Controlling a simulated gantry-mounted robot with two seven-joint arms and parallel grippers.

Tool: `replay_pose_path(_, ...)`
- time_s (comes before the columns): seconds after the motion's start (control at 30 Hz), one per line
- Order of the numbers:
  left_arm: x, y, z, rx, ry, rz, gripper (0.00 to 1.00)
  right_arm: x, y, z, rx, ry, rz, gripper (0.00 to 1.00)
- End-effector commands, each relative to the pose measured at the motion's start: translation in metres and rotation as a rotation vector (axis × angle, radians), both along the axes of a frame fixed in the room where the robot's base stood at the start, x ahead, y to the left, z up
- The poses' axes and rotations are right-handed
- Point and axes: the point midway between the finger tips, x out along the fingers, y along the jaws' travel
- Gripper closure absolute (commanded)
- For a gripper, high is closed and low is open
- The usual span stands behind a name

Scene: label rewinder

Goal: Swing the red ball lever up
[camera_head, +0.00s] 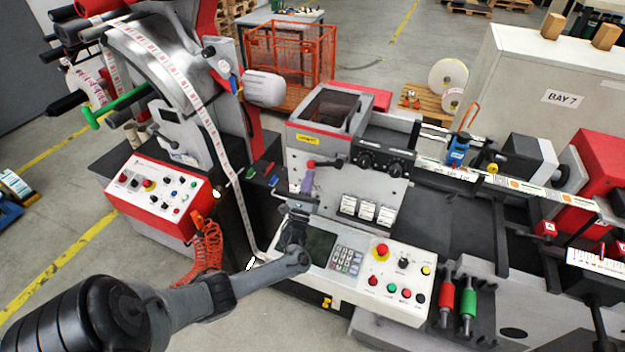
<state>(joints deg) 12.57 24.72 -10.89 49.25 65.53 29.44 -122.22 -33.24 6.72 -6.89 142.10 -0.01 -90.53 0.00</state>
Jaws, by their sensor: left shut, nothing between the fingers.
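The red ball lever (311,163) is on the front of the grey machine housing, below the yellow label. Its red ball is at the left end of a short dark arm that runs roughly level to a black hub on the right. My left gripper (296,220) is over the left end of the white control panel, below the ball and apart from it. It is shut and empty, and its fingers are small and dark against the dark machine. A narrow purple piece (307,182) shows just under the ball. My right gripper is not in view.
The control panel (405,261) has a keypad, a screen and a red stop button. Black knobs (380,164) are right of the lever. A red-fronted button box (160,195) and a coiled red hose (207,252) are to the left. Open floor shows at lower left.

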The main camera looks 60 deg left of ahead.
Motion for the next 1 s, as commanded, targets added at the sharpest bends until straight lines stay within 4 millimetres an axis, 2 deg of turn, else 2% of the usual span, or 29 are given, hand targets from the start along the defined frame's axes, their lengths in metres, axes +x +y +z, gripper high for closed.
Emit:
replay_pose_path(0.73, -0.002, 0.003, 0.004, 0.039, 0.024, 0.001, 1.00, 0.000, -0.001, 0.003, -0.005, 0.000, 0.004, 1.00)
replay_pose_path(0.87, -0.002, 0.002, -0.004, 0.038, 0.025, 0.002, 1.00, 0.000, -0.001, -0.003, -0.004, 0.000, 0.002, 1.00)
replay_pose_path(1.0, -0.003, -0.001, -0.024, 0.036, 0.027, 0.003, 1.00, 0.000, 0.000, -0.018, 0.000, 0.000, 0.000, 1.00)
